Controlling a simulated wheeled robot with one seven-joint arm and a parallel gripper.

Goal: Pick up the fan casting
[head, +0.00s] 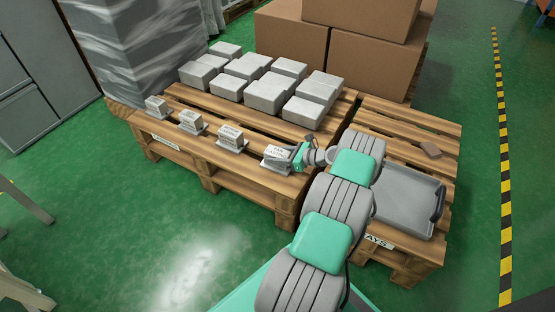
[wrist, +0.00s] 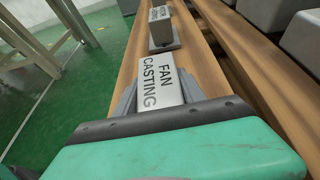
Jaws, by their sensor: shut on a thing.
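The fan casting (wrist: 160,83) is a small light-grey block with the words FAN CASTING on its face. In the wrist view it sits between the fingers of my gripper (wrist: 155,100), which is shut on it. In the head view the fan casting (head: 276,153) is at the right end of the row along the pallet's front edge, with my gripper (head: 291,155) reaching it from the right. Its underside is hidden, so I cannot tell whether it touches its base plate.
More small labelled blocks (head: 230,134) stand on plates to the left along the wooden pallet (head: 258,181). Several larger grey blocks (head: 265,95) stand behind. A grey tray (head: 405,200) lies on the right pallet. Cardboard boxes (head: 370,65) and a wrapped stack (head: 135,45) stand behind.

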